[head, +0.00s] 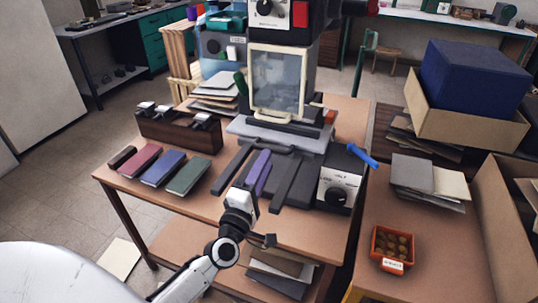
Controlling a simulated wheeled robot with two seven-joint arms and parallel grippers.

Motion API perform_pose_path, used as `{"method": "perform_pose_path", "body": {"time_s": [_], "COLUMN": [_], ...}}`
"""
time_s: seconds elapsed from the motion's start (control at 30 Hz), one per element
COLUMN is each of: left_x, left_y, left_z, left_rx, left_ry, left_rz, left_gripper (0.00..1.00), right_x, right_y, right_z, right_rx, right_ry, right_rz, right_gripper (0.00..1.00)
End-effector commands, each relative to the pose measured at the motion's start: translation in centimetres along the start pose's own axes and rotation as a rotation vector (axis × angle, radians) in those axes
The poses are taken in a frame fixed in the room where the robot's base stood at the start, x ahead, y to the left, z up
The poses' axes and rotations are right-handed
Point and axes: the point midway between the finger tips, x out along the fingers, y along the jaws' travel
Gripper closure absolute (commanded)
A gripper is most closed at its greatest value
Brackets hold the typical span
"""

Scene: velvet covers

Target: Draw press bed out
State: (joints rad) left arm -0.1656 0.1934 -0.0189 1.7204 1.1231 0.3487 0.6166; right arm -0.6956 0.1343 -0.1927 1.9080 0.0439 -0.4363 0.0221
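The press (277,80) stands at the back of the wooden table, with a clear framed guard at its front. Its grey bed plate (248,130) lies low under the guard, with a dark handle bar (268,148) along its front edge. Two dark rails, a left one (233,168) and a right one (288,183), run forward from it. My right gripper is not in view.
A control box (338,190) with a dial stands right of the rails, a blue lever beside it. Three covers, red (140,160), blue (164,168) and green (188,176), lie left. A dark wooden rack (180,135) stands behind them. An orange bin (392,245) sits on the right table.

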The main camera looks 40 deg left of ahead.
Motion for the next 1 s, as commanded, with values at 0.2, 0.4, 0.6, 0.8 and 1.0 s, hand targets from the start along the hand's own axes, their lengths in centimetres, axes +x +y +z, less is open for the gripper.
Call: {"method": "perform_pose_path", "body": {"time_s": [0.2, 0.4, 0.6, 0.8, 1.0], "left_x": [2.7, 3.1, 3.1, 3.1, 3.1], "left_y": [0.1, 0.0, 0.0, 0.0, 0.0], "left_z": [0.0, 0.0, 0.0, 0.0, 0.1], "left_rx": [0.001, 0.001, 0.001, 0.002, 0.002], "left_ry": [0.000, 0.000, -0.001, -0.001, -0.002], "left_rz": [0.001, -0.001, -0.001, -0.001, -0.001], "left_gripper": [0.71, 0.71, 0.77, 1.00, 1.00], "right_x": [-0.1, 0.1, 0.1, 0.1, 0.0], "right_y": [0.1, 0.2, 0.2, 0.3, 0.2], "right_z": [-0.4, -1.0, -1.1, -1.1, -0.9], "right_rx": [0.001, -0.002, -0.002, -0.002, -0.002], "right_ry": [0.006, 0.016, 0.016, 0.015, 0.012], "right_rz": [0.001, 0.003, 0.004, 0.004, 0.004], "right_gripper": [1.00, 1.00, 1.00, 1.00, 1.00]}}
